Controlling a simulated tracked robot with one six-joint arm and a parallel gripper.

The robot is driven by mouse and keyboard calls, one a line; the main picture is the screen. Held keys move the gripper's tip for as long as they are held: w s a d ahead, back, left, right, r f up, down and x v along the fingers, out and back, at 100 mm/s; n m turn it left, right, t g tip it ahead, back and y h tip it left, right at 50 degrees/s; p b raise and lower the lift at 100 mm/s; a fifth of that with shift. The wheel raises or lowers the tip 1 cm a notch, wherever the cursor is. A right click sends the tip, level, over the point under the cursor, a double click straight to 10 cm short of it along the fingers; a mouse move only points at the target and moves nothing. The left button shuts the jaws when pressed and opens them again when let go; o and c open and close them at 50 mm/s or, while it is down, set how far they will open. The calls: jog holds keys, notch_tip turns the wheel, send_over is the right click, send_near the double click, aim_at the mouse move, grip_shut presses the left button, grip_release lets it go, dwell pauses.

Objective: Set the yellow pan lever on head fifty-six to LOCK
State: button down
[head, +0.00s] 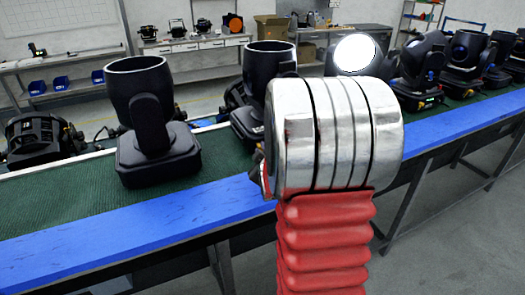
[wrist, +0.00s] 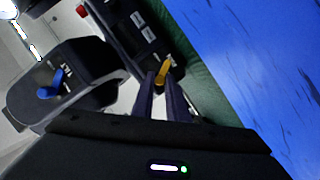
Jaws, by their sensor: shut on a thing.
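In the wrist view the yellow pan lever (wrist: 164,71) stands out from the dark base of a moving head (wrist: 125,35). My gripper (wrist: 160,92) is shut on the lever's near end, with the two dark fingers close together around it. The lever's far end shows beyond the fingertips. No head number or LOCK mark is readable.
A green-topped bench (head: 60,205) with a blue front edge (head: 100,237) runs across the view. Another black head (head: 155,120) stands to the left, and several more (head: 465,60) stand in a row to the right. Shelves and work tables line the back wall.

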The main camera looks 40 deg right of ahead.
jog(key=shift+d+m, duration=0.1)
jog(key=shift+m, duration=0.2)
jog(key=shift+s+d+r+m+y, duration=0.2)
jog(key=shift+d+m+y, duration=0.3)
jog(key=shift+m+y, duration=0.3)
jog(key=shift+s+d+r+m+y, duration=0.15)
jog(key=shift+d+m+y, duration=0.4)
jog(key=shift+m, duration=0.45)
jog(key=shift+s+d+f+m+t+y, duration=0.2)
jog(key=shift+d+m+y, duration=0.2)
jog(key=shift+m+y, duration=0.45)
jog(key=shift+s+d+f+m+t+y, duration=0.15)
jog(key=shift+d+m+y, duration=0.3)
jog(key=shift+m, duration=0.6)
jog(key=shift+w, duration=0.1)
jog(key=c, duration=1.7)
grip_release()
jog(key=shift+c, duration=0.2)
jog(key=shift+r, duration=0.1)
